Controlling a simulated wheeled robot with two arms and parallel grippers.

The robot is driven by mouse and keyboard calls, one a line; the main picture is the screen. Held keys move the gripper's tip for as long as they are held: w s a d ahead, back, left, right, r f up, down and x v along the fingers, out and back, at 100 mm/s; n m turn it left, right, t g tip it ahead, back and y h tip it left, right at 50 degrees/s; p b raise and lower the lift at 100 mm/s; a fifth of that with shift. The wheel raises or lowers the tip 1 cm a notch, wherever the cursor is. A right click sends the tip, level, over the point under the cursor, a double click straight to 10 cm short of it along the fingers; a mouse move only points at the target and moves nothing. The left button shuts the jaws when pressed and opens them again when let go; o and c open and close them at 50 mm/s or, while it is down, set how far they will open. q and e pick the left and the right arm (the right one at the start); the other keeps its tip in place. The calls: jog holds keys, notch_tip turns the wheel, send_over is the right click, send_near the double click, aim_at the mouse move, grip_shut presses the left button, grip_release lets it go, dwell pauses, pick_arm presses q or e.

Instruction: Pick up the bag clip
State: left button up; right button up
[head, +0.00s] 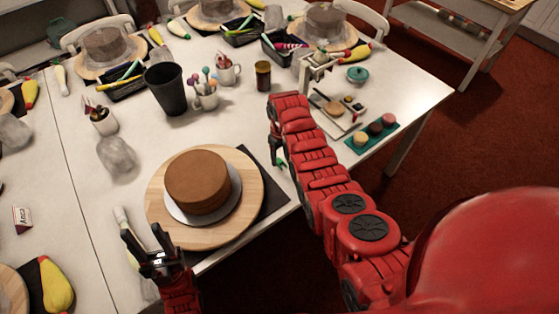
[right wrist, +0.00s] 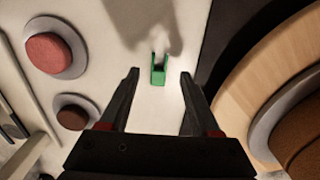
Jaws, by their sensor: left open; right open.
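A small green clip (right wrist: 158,75), which looks like the bag clip, lies on the pale table in the right wrist view. It also shows in the head view (head: 281,162), beside the dark mat's edge and partly behind my right arm. My right gripper (right wrist: 159,73) is open, with its fingers on either side of the clip in the picture and nothing held. Whether its fingertips are level with the clip I cannot tell. My left gripper (head: 141,230) is open and empty at the table's front, left of the turntable.
A wooden turntable (head: 247,215) with a brown cake (head: 198,180) stands on a dark mat (head: 270,180). A green tray (head: 384,139) is at the right.

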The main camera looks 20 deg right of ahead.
aim_at(282, 166)
jog(key=shift+d+f+b, duration=0.1)
jog(key=shift+f+b, duration=0.2)
jog(key=shift+f, duration=1.3)
grip_shut()
